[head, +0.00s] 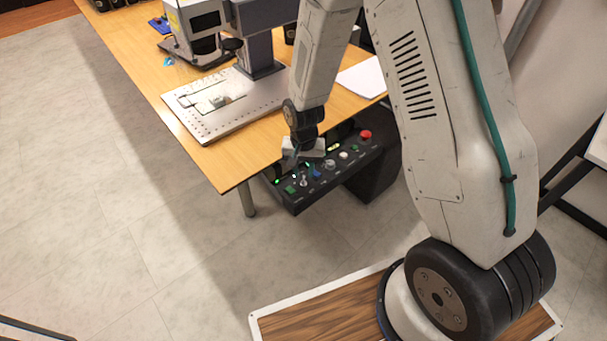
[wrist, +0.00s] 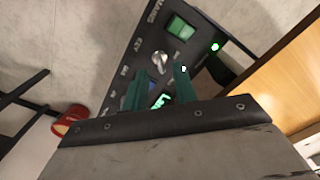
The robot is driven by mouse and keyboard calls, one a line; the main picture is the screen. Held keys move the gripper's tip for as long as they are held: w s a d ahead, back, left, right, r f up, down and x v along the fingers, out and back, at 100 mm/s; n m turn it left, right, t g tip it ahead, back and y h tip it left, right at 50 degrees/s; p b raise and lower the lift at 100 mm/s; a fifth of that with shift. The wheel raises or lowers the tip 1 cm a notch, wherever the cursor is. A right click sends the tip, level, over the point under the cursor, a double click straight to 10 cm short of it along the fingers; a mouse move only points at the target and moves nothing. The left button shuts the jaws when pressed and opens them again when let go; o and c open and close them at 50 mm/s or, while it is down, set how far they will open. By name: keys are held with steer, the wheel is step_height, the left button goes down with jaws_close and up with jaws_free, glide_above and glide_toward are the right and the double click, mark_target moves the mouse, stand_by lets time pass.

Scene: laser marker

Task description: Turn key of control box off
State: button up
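The black control box (head: 296,207) hangs under the front edge of the table, its panel facing up and outward. Its silver key (head: 304,182) stands near the left end of the panel in the head view. In the wrist view the key (wrist: 159,61) sits just beyond the fingertips, roughly in line with the gap between them. My gripper (wrist: 160,78) has two dark green fingers, spread apart with nothing seen between their tips. I cannot tell whether they touch the key. In the head view my gripper (head: 297,158) is low over the panel, partly hidden by my wrist.
Green lit buttons (wrist: 181,28), a blue button (head: 316,173) and a red emergency button (head: 366,134) share the panel. The wooden table (head: 228,168) above carries the laser marker's perforated plate (head: 195,120) and white paper (head: 363,78). The floor at left is clear.

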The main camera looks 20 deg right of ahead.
steer(key=shift+f, duration=1.35)
jaws_close()
